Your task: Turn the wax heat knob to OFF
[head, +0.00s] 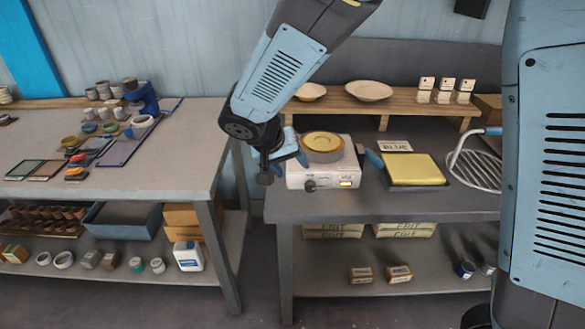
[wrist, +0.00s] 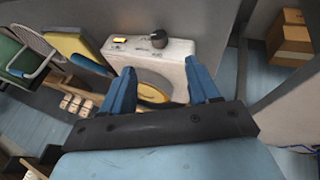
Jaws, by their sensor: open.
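The wax heater (head: 330,175) is a white box with a round yellow wax pan (head: 322,142) on top. Its dark heat knob (head: 310,186) is on the front face, left of a lit yellow indicator (head: 347,183). My gripper (head: 298,148) is at the heater's left side, above knob height. In the wrist view my gripper (wrist: 160,66) has its two blue fingers apart, with nothing held between them. The knob (wrist: 158,39) appears beyond the fingertips, apart from them. The pan is partly hidden behind the gripper there. I cannot read the knob's setting.
A yellow slab on a dark tray (head: 415,185), with a blue handle by it, lies right of the heater. A wire rack (head: 478,172) is farther right. A wooden shelf (head: 390,107) stands behind. The bench front (head: 350,207) is clear.

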